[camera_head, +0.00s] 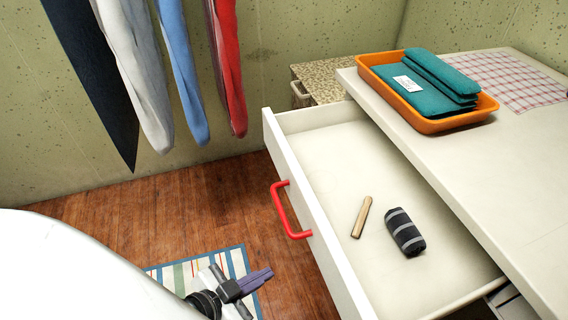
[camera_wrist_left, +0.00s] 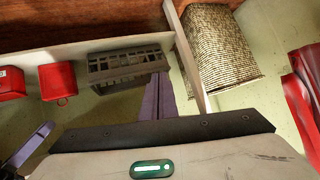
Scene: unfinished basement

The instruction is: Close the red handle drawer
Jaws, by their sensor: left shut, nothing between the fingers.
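The white drawer (camera_head: 288,165) with the red handle (camera_head: 281,213) stands pulled out from the white cabinet in the head view. A small wooden stick-like piece (camera_head: 361,217) and a rolled dark striped cloth (camera_head: 404,231) lie inside it. My left gripper (camera_head: 258,281) is low over the floor, left of the drawer front and apart from the handle. Its purple fingers are together and empty; they also show in the wrist view (camera_wrist_left: 158,98). A pale upright board edge (camera_wrist_left: 188,60) is beside them there. I cannot make out the handle in the wrist view. My right gripper is out of view.
An orange tray (camera_head: 372,66) with folded teal cloths sits on the cabinet top (camera_head: 520,170), beside a checked cloth (camera_head: 515,80). Several garments (camera_head: 180,75) hang at the back left. A striped mat (camera_head: 165,272) lies on the wooden floor. The wrist view shows a grey basket (camera_wrist_left: 128,67).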

